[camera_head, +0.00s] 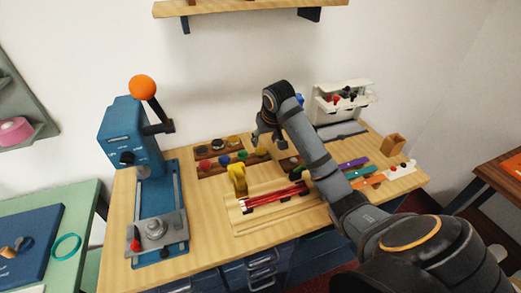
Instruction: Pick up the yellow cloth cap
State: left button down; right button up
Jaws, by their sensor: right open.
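A small yellow round cap (261,151) sits at the right end of the front row of a wooden holder (212,173), beside green (242,155), blue (223,160) and red (207,165) caps. It is partly hidden by my right gripper (267,139). The right gripper is open and empty, its fingers pointing down just above and behind the yellow cap in the picture. I cannot tell the exact gap between them. My left gripper is out of view.
A blue press (130,145) with an orange knob fills the left of the counter. A white rack (342,103) stands behind right. A shelf (245,6) hangs above.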

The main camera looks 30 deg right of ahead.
aim_at(261, 149)
jog(key=x, duration=0.4)
jog(key=shift+w+d+p, duration=0.15)
jog(key=shift+w+p, duration=0.15)
jog(key=shift+w, duration=0.05)
jog(key=x, duration=0.2)
jog(key=shift+w+d+f, duration=0.1)
jog(key=shift+w+f, duration=0.15)
jog(key=shift+f, duration=0.1)
jog(key=shift+w+f, duration=0.2)
jog(key=shift+f, duration=0.15)
jog(key=shift+s+r, duration=0.1)
jog(key=shift+c, duration=0.7)
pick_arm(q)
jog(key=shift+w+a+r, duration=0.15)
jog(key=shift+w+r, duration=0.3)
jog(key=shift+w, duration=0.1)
pick_arm(e)
jog(key=c, duration=0.3)
